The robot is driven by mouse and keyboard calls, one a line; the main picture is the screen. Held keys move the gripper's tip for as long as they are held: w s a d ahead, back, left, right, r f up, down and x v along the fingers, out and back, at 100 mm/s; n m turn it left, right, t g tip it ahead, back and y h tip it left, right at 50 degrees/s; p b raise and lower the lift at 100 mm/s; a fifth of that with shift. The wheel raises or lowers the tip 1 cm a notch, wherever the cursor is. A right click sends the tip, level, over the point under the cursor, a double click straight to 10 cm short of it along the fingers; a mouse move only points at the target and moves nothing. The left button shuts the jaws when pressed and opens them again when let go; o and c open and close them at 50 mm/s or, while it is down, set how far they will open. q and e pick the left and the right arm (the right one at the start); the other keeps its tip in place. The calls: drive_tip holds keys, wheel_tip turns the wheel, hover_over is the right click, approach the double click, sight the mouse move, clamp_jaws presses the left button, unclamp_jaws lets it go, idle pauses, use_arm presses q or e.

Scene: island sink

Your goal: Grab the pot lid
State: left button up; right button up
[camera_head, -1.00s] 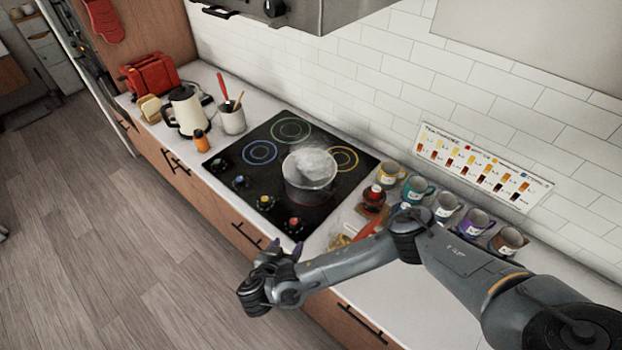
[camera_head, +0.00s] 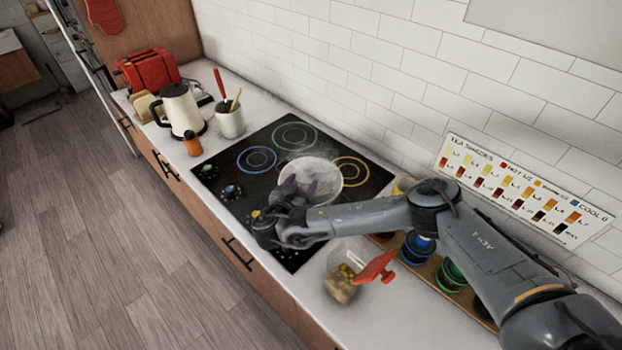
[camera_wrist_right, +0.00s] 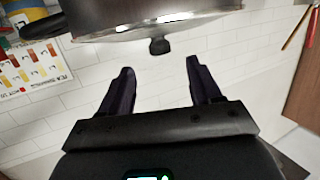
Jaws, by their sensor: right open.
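The pot lid (camera_head: 322,170), pale and glassy, sits on the pot on the black cooktop. In the right wrist view, which is upside down, the lid (camera_wrist_right: 150,28) is seen edge-on with a metal rim and a black knob (camera_wrist_right: 160,46). My right gripper (camera_head: 302,189) is over the near side of the pot and hides part of it. Its two dark fingers (camera_wrist_right: 160,72) are apart with nothing between them. The knob appears in line with the gap, beyond the fingertips. The exact distance is unclear. My left gripper is not in view.
A glass jar (camera_head: 341,284) with a red piece (camera_head: 376,267) stands under my right forearm. Blue and green containers (camera_head: 453,275) stand behind the arm. A utensil cup (camera_head: 230,122), kettle (camera_head: 181,110) and red toaster (camera_head: 148,72) are at the left. The tiled wall (camera_head: 350,70) runs behind.

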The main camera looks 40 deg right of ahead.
sight(309, 175)
drive_tip(key=shift+f+p+x, duration=0.1)
drive_tip(key=shift+p+x, duration=0.15)
drive_tip(key=shift+x, duration=1.25)
drive_tip(key=shift+f+p+x, duration=0.15)
drive_tip(key=shift+p+x, duration=0.1)
drive_tip(key=shift+x, duration=1.25)
clamp_jaws()
